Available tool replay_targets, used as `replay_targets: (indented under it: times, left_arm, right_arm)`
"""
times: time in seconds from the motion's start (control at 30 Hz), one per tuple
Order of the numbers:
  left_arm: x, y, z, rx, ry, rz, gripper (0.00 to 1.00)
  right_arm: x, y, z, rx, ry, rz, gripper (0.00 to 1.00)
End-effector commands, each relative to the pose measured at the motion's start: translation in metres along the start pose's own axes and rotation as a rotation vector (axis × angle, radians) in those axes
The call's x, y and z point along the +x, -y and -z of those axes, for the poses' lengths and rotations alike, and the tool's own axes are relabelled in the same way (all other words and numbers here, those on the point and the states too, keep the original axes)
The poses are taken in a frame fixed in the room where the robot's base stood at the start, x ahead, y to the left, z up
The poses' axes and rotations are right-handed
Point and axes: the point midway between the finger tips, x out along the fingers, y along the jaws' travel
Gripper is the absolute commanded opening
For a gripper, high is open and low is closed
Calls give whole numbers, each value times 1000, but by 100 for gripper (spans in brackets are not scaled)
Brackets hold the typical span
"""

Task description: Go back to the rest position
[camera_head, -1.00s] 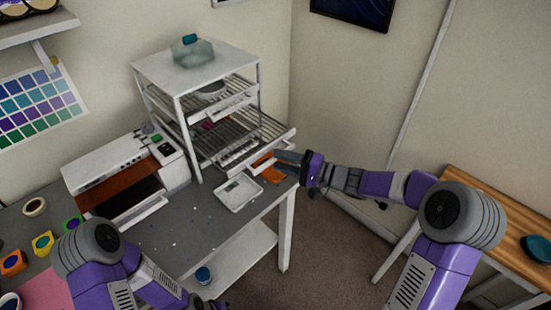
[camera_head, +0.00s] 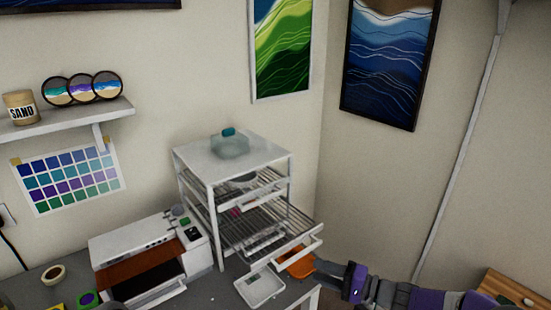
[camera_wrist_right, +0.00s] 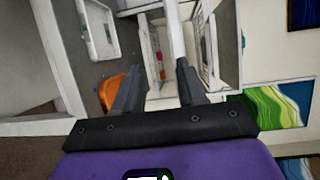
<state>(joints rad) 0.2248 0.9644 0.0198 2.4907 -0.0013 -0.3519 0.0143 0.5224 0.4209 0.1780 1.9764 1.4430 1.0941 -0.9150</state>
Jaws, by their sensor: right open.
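My right gripper (camera_head: 326,267) is at the right of the white wire rack (camera_head: 232,163), just below the front right end of its pulled-out shelf (camera_head: 300,243). In the right wrist view, its two black fingers (camera_wrist_right: 160,85) are apart. A white bar of the rack (camera_wrist_right: 175,32) shows beyond and between them; I cannot tell if they touch it. My left gripper is out of view.
An orange item (camera_head: 298,264) and a white tray (camera_head: 261,287) lie on the grey table by the rack. A white and brown machine (camera_head: 140,262) stands left. A wooden table (camera_head: 510,288) is at lower right. Clear floor shows little.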

Motion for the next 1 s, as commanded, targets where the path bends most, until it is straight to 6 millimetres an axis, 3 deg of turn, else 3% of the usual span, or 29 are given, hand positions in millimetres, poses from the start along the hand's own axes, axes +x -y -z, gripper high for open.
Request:
replay_targets:
  times: [0.17, 0.23, 0.4, 0.5, 0.6, 0.7, 1.0]
  left_arm:
    - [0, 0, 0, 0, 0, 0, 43]
    - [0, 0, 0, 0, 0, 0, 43]
    - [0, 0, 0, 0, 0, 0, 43]
    - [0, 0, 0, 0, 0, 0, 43]
    - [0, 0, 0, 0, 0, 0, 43]
    - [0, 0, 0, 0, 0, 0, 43]
    - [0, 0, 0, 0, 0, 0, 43]
  right_arm:
    - [14, -98, -44, 141, 100, -290, 40]
    - [13, -146, -70, 188, 146, -448, 40]
    - [-13, -256, -138, 208, 242, -846, 40]
    - [-36, -308, -171, 131, 279, -1043, 40]
    - [-51, -342, -195, 19, 297, -1156, 40]
    - [-56, -360, -211, -86, 302, -1189, 40]
    - [-50, -371, -230, -210, 295, -1151, 40]
